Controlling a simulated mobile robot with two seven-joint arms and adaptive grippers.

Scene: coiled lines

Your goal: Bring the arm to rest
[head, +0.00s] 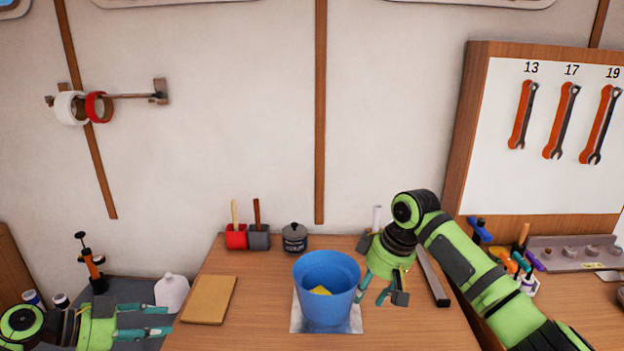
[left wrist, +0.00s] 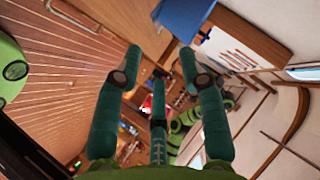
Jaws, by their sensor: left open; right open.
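My left gripper (head: 143,322) is at the lower left in the head view, low and pointing right, with its teal fingers apart and nothing between them. The left wrist view shows its spread fingers (left wrist: 158,95), also empty. My right gripper (head: 382,297) hangs over the wooden table (head: 250,325), just right of a blue bucket (head: 326,300). Its fingers point down and are apart, and I see nothing held. A gap to the bucket is small; I cannot tell if they touch. A yellow thing (head: 320,291) lies inside the bucket.
The bucket stands on a grey mat (head: 298,325). A brown board (head: 209,299) lies at left; a red box (head: 236,237), a grey box (head: 259,237) and a dark pot (head: 295,238) stand at the back. A grey bar (head: 433,277) lies right of my right gripper. A white bottle (head: 171,292) stands near my left gripper.

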